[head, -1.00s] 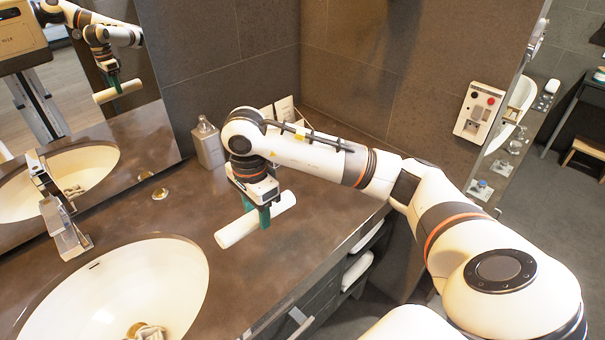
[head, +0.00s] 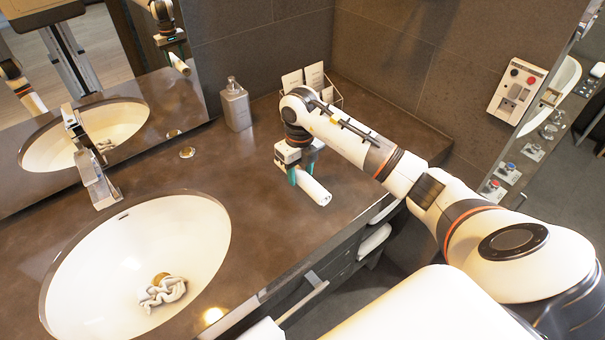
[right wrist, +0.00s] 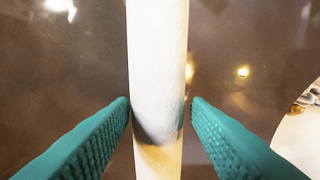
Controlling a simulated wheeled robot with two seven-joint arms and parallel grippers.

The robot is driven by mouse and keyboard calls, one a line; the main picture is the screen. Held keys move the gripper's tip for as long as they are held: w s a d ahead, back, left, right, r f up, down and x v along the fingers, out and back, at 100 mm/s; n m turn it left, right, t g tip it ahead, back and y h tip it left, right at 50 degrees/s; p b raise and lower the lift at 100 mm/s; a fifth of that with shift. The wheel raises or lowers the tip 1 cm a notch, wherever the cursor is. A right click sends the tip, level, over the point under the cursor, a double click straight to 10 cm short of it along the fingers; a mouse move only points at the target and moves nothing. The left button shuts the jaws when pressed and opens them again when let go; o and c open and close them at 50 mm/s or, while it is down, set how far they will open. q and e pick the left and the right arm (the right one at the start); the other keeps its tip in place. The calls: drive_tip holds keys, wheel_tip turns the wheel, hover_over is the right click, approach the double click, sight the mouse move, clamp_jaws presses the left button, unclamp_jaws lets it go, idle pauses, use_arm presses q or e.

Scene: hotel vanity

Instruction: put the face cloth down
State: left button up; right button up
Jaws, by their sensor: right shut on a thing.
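The face cloth (head: 314,188) is a white roll. My right gripper (head: 305,176) has its teal fingers shut on it over the brown counter (head: 240,180), right of the sink. In the right wrist view the roll (right wrist: 158,60) runs lengthwise between the two ribbed fingers (right wrist: 160,106), one on each side. In the head view its free end points toward the lower right, at the counter's front edge. It looks low over the counter, but I cannot tell whether it touches. My left gripper is not in view.
The sink (head: 90,260) holds a crumpled pale item (head: 163,292) by its drain. A faucet (head: 92,170) stands behind it. A grey soap bottle (head: 236,104) and a holder with cards (head: 306,80) stand at the back. The counter between sink and gripper is clear.

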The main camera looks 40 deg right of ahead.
sight(300, 182)
wheel_tip(300, 182, down, 4)
drive_tip(key=shift+r+p, duration=0.1)
drive_tip(key=shift+p, duration=0.35)
drive_tip(key=shift+f, duration=0.25)
drive_tip(key=o, duration=1)
drive_tip(key=shift+c, duration=0.2)
